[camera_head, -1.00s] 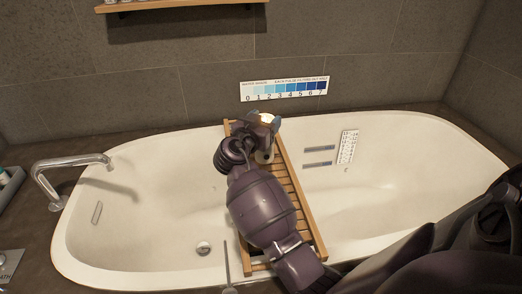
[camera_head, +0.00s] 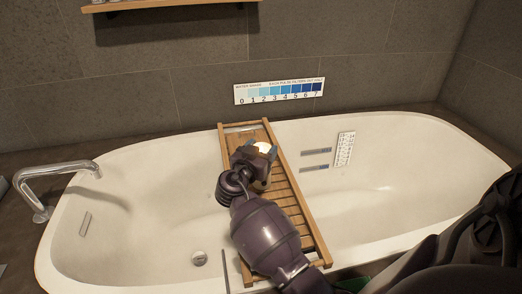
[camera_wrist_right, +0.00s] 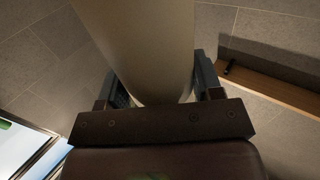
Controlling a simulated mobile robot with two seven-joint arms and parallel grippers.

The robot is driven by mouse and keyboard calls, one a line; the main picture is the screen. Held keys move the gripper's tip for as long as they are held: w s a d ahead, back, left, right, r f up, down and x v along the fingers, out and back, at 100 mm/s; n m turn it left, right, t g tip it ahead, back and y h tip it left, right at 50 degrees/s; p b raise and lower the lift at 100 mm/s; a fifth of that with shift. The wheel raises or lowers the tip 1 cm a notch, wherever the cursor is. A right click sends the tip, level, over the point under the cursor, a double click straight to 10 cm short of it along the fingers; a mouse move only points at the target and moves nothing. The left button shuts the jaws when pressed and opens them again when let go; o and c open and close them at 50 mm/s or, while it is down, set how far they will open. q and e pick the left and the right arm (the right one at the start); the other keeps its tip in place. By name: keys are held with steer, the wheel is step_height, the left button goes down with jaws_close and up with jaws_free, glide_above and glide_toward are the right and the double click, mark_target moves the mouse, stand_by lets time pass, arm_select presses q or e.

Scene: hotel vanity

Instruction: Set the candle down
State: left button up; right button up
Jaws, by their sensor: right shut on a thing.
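My right gripper (camera_head: 262,153) is shut on the candle, a pale cylinder with a bright top (camera_head: 264,147), over the far half of the wooden bath tray (camera_head: 304,222). In the right wrist view the candle (camera_wrist_right: 145,40) stands large between the two fingers of the gripper (camera_wrist_right: 160,80). The gripper and forearm hide part of the candle and of the tray's slats. I cannot tell whether the candle's base touches the slats. My left gripper is not in view.
The tray lies across the white bathtub (camera_head: 400,215). A chrome faucet (camera_head: 60,172) is at the left rim. A blue-scaled strip (camera_head: 279,91) is on the back wall, below a wooden shelf (camera_head: 170,5). The tray's far end and right-hand slats are bare.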

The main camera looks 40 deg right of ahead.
steer(key=shift+f, duration=0.15)
steer(key=o, duration=1.3)
steer(key=shift+r, duration=0.25)
steer(key=v, duration=0.7)
steer(key=shift+a, duration=0.25)
